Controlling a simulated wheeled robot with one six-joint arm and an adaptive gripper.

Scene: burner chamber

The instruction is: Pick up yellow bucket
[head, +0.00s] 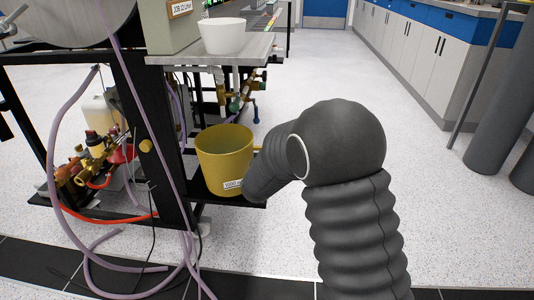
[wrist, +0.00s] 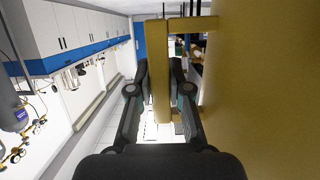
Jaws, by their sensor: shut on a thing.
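The yellow bucket (head: 224,158) stands upright on the low black shelf of the rig in the head view, with a white label low on its side. Its wall (wrist: 262,90) fills the right side of the wrist view, and its yellow handle (wrist: 160,75) runs between my fingers. My gripper (wrist: 160,92) is shut on this handle, with one finger on either side. In the head view my grey-sleeved arm hides the gripper and most of the handle at the bucket's right. I cannot tell whether the bucket is lifted clear of the shelf.
A metal shelf (head: 215,60) with a white bowl (head: 223,36) sits above the bucket. Purple hoses (head: 55,150), brass fittings (head: 85,160) and a black frame post (head: 150,120) stand to its left. Open speckled floor (head: 440,200) lies to the right, before cabinets (head: 415,60).

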